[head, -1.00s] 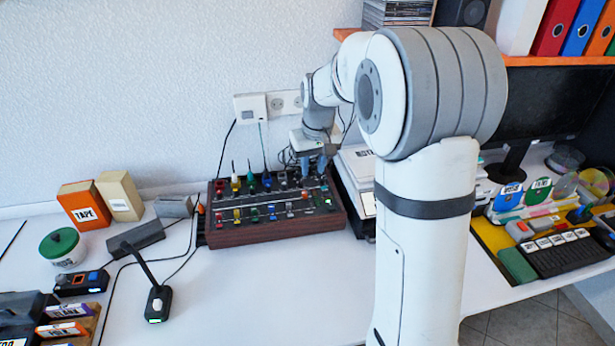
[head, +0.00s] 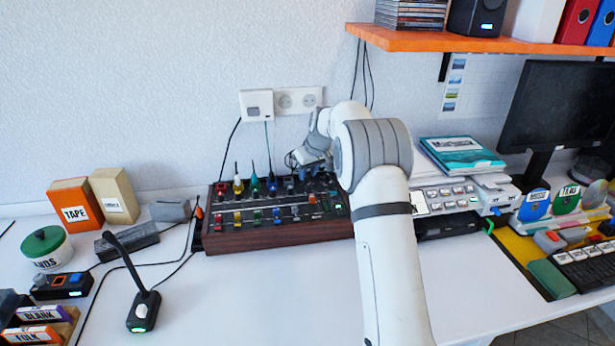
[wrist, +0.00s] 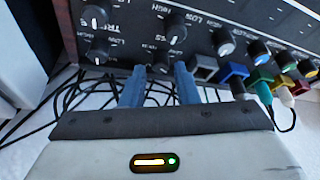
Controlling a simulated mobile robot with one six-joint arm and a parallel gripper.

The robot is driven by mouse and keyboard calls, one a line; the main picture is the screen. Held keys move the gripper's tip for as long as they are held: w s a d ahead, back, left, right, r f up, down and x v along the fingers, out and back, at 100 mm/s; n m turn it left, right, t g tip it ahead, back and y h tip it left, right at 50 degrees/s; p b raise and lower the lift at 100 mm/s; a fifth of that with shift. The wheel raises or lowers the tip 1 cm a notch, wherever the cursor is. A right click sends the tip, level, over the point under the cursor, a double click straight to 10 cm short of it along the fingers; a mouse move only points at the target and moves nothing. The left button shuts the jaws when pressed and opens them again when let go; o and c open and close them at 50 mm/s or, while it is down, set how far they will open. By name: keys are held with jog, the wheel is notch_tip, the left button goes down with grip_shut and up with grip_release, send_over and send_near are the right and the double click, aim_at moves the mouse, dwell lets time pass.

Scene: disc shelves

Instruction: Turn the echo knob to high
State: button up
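The mixer (head: 280,240) is a dark box with wooden sides and rows of coloured plugs and knobs, standing against the wall. In the wrist view its panel (wrist: 200,12) shows several black knobs with white pointer marks and LOW and HIGH print. No ECHO label is readable, so I cannot tell which knob it marks. My gripper (wrist: 160,70) has its two blue fingers apart at the panel's edge. A dark knob (wrist: 160,66) shows between the fingertips, with no clear grip on it. In the head view the gripper is at the mixer's back right, its fingers small and partly hidden.
Coloured plugs (wrist: 262,80) sit just right of the fingers in the wrist view. Black cables run behind the mixer. A grey device (head: 445,197) with buttons stands right of it. A microphone (head: 143,310) stands front left. The orange shelf (head: 450,40) overhangs at the right.

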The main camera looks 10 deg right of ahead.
jog(key=shift+x, duration=0.95)
jog(key=shift+c, duration=0.5)
grip_shut()
jog(key=shift+s+a+r+m, duration=0.1)
jog(key=shift+m, duration=0.2)
jog(key=shift+a+m+h+p, duration=0.1)
jog(key=shift+m+h+p, duration=0.4)
jog(key=shift+m, duration=0.4)
jog(key=shift+m+h+p, duration=0.4)
jog(key=shift+m+p, duration=0.05)
jog(key=shift+m, duration=0.75)
jog(key=shift+a+m+h, duration=0.15)
jog(key=shift+m+h, duration=0.65)
jog(key=shift+m, duration=1.5)
